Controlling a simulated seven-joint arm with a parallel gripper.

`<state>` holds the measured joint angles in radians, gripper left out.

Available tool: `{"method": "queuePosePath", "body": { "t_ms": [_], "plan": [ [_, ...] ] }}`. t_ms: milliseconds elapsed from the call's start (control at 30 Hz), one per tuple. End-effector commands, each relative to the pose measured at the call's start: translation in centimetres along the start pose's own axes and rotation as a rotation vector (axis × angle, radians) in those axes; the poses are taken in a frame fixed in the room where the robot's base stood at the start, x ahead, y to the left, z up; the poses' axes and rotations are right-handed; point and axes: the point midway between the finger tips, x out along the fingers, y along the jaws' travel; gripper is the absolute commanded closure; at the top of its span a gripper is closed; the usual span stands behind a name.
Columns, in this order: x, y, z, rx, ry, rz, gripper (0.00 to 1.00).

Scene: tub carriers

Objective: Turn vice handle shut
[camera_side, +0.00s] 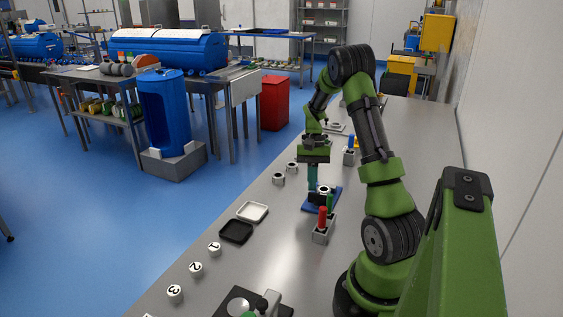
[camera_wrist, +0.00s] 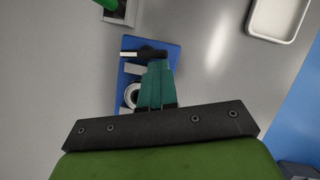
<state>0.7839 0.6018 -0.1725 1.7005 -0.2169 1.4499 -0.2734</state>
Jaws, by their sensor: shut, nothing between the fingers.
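The vice is a blue base (camera_wrist: 122,72) with grey metal blocks and a round ring-shaped part (camera_wrist: 131,94) on it. In the side view its blue base (camera_side: 309,206) stands on the bench under my gripper. A black handle (camera_wrist: 152,53) lies across the base just beyond my fingertips in the wrist view. My gripper (camera_wrist: 158,66) has teal fingers closed together with nothing between them. In the side view my gripper (camera_side: 312,190) points down over the vice. The fingers cover part of the vice, and I cannot tell whether they touch the handle.
A red peg (camera_side: 322,216) stands in a grey holder in front of the vice; a blue peg (camera_side: 351,141) stands in another behind. White (camera_side: 252,212) and black (camera_side: 235,232) trays, small metal rings (camera_side: 278,179) and numbered white pucks (camera_side: 195,268) lie along the bench's left edge.

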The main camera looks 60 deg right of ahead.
Motion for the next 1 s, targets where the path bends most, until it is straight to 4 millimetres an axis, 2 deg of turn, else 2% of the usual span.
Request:
{"method": "queuePosePath", "body": {
  "t_ms": [1000],
  "plan": [
    [0.8, -1.4, 1.6, -0.579, -0.011, 0.231, 1.00]
  ]
}}
